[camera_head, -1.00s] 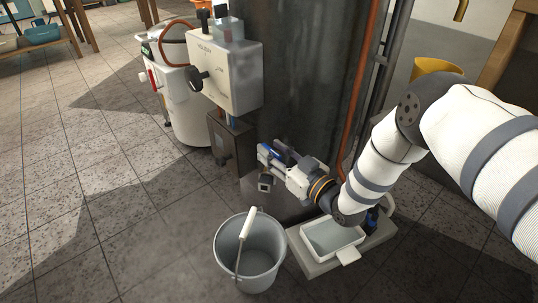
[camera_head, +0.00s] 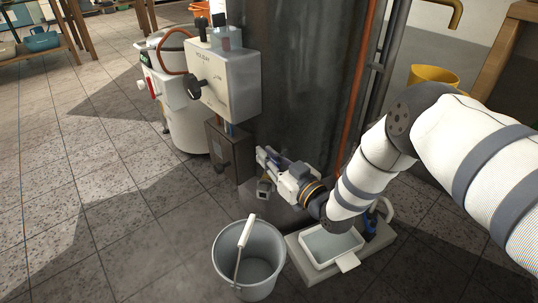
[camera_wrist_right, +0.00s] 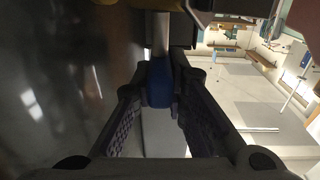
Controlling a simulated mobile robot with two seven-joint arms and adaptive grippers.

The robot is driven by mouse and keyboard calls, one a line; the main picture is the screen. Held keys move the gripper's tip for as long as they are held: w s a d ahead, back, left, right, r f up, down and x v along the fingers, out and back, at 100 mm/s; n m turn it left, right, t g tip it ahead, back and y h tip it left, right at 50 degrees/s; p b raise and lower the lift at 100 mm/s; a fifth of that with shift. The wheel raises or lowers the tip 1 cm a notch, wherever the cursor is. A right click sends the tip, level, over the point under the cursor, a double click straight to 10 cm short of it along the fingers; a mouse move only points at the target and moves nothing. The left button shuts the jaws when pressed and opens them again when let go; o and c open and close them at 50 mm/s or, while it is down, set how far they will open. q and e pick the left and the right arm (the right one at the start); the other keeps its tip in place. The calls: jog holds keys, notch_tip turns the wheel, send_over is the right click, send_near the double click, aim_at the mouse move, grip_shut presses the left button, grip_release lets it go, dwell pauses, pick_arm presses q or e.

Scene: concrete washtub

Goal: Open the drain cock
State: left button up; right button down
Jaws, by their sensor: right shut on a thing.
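The drain cock is low on the front of the dark cylindrical tub (camera_head: 300,90). Its blue handle (camera_wrist_right: 160,85) shows between the fingers in the right wrist view, with a pale metal stem beyond it. In the head view my fingers hide most of the cock; a small squarish metal piece (camera_head: 263,188) shows just below them. My right gripper (camera_head: 271,164) is at the tub's base, shut on the blue handle. It also shows in the wrist view (camera_wrist_right: 161,78). My left gripper is out of view.
A grey bucket (camera_head: 225,262) with a white-gripped handle stands below the gripper. A white tray (camera_head: 348,261) on a grey slab is to its right. A white control box (camera_head: 236,92) and a dark box (camera_head: 221,155) are to the left. Open tiled floor lies further left.

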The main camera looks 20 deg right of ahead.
jog(key=m+h+p, duration=0.1)
jog(key=m+h, duration=0.1)
jog(key=h, duration=0.1)
jog(key=shift+r+t, duration=0.1)
jog(key=shift+t, duration=0.2)
jog(key=m+h+p, duration=0.1)
jog(key=h, duration=0.2)
jog(key=shift+m, duration=0.4)
jog(key=shift+a+m+h, duration=0.1)
jog(key=shift+m+h, duration=0.7)
jog(key=shift+h, duration=0.4)
jog(key=m+h, duration=0.1)
jog(key=m+g+h, duration=0.1)
jog(key=h, duration=0.1)
jog(key=shift+f, duration=0.25)
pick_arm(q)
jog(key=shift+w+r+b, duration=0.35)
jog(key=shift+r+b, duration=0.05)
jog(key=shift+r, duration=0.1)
pick_arm(e)
jog(key=shift+m+g+h, duration=0.6)
jog(key=shift+m+h, duration=0.2)
jog(key=shift+h, duration=0.4)
jog(key=c, duration=1.6)
grip_release()
jog(key=shift+r, duration=0.1)
